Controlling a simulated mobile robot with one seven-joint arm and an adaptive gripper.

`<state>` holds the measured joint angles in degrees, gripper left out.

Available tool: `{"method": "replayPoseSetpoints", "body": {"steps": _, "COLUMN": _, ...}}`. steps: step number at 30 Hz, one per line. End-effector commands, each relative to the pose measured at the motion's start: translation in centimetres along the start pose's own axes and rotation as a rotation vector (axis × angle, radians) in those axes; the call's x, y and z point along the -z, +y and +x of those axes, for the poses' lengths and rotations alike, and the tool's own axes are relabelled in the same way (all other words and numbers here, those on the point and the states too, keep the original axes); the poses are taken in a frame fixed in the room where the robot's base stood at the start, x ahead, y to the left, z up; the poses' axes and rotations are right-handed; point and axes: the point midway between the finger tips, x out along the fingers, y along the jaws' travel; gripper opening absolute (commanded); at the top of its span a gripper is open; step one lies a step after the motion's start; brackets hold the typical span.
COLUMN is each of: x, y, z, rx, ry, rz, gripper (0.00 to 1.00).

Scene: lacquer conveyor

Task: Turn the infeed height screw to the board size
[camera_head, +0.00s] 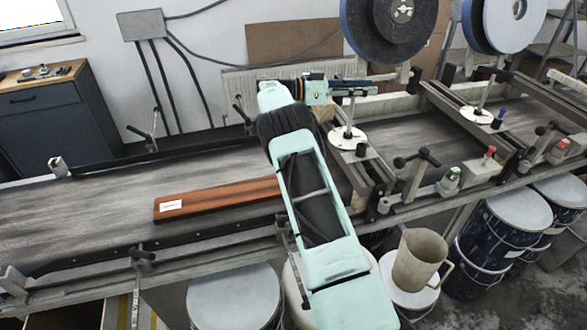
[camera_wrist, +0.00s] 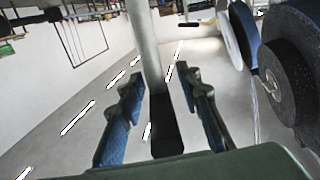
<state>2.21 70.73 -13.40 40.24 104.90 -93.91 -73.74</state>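The near infeed height screw is an upright grey rod (camera_head: 350,112) through a pale round disc (camera_head: 342,139), with a black knob (camera_head: 361,149) at its edge. It stands on a beam over the belt. My gripper (camera_head: 350,86) reaches across the conveyor and lies by the rod's top. In the wrist view my gripper (camera_wrist: 160,78) is open, with blue-padded fingers apart. A grey post with a black lower part (camera_wrist: 165,128) shows between them, with gaps on both sides. I cannot tell its depth. A reddish-brown board (camera_head: 225,198) with a white label lies on the belt to the left.
A second disc and rod (camera_head: 483,117) stands further right. Large dark and white rolls (camera_head: 375,30) hang behind the conveyor. Clamps with black handles (camera_head: 416,158) line the front rail. Drums and a beige jug (camera_head: 418,262) stand in front. The belt (camera_head: 80,215) is clear left of the board.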

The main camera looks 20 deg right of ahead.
Motion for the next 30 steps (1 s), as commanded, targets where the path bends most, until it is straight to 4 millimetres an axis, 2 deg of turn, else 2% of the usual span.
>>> {"method": "replayPoseSetpoints", "body": {"steps": 14, "x": 0.3, "y": -0.3, "z": -0.1, "rx": 0.154, "ry": 0.011, "rz": -0.001, "gripper": 0.32}}
{"method": "replayPoseSetpoints", "body": {"steps": 30, "x": 0.1, "y": -1.1, "z": -0.3, "rx": 0.417, "ry": 0.029, "rz": -0.003, "gripper": 0.32}}
